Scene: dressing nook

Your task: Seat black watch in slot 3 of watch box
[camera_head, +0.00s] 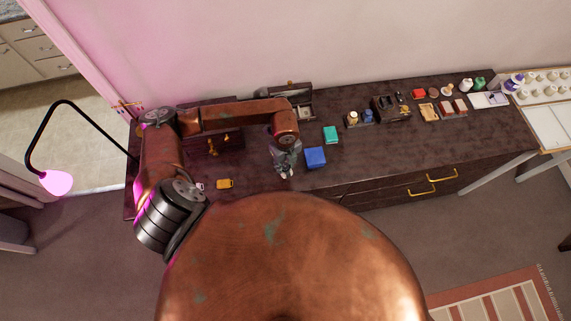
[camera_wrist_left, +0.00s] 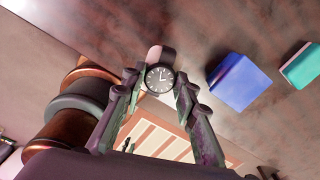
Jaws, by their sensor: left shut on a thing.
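A watch with a black round dial and pale markings (camera_wrist_left: 160,79) is between the fingertips of my left gripper (camera_wrist_left: 161,76) in the left wrist view. A pale pinkish band or cushion shows just behind the dial. In the head view my left gripper (camera_head: 287,168) is shut near the front edge of the dark dresser top, left of a blue box; the watch is too small to make out there. A dark compartmented box (camera_head: 390,109) stands right of centre and may be the watch box; its slots are too small to tell apart. My right gripper is not in view.
The blue box (camera_head: 315,157) and a teal box (camera_head: 331,134) stand right of my left gripper. An open dark case (camera_head: 303,111) is behind my arm. A yellow item (camera_head: 225,184) lies at the front left. Several small boxes and bottles fill the right side. A lamp (camera_head: 56,182) stands left.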

